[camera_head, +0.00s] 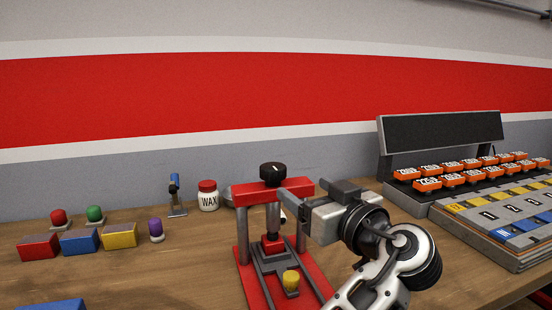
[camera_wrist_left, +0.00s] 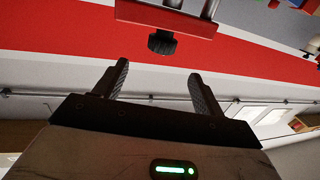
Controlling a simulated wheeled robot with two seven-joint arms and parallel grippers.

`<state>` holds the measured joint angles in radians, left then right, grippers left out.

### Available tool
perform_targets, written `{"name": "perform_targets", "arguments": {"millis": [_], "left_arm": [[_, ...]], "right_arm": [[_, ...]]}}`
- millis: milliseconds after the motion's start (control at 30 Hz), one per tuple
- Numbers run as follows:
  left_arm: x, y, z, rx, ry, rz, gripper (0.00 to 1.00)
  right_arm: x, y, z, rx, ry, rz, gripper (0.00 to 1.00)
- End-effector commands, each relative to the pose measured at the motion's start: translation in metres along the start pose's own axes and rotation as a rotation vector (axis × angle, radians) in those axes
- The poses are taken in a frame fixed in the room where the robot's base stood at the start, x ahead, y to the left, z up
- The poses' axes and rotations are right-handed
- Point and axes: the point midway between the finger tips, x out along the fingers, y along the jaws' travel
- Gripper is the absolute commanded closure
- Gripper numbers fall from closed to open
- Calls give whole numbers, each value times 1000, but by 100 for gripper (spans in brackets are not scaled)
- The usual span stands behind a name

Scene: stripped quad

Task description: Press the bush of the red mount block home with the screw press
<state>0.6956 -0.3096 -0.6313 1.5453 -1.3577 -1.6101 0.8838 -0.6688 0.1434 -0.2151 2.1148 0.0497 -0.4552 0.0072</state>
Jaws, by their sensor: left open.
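The screw press has a red frame (camera_head: 300,188) and a black knob (camera_head: 273,170) on top. A small red piece (camera_head: 272,243) sits under its ram, and a yellow knob (camera_head: 291,279) is at the front of its slide. A red block (camera_head: 38,247) lies at the table's left; I cannot tell whether a bush is in it. My left gripper (camera_head: 303,196) is open and empty, just right of the press top. In the left wrist view the press knob (camera_wrist_left: 162,42) shows beyond the gap between the open fingers (camera_wrist_left: 158,85). My right gripper is not in view.
A blue block (camera_head: 79,242), a yellow block (camera_head: 118,236) and red, green and purple capped pieces stand at the left. A blue-handled tool (camera_head: 176,195) and a wax jar (camera_head: 208,196) stand behind. Label racks (camera_head: 490,220) fill the right.

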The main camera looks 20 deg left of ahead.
Motion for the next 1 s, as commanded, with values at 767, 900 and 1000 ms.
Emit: {"name": "perform_targets", "arguments": {"millis": [767, 900, 1000], "left_arm": [[142, 0, -1, 4, -1, 1, 30], [149, 0, 1, 4, -2, 1, 30], [150, 0, 1, 3, -2, 2, 30]], "right_arm": [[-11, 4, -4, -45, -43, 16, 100], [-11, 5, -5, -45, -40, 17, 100], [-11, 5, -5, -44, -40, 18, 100]]}}
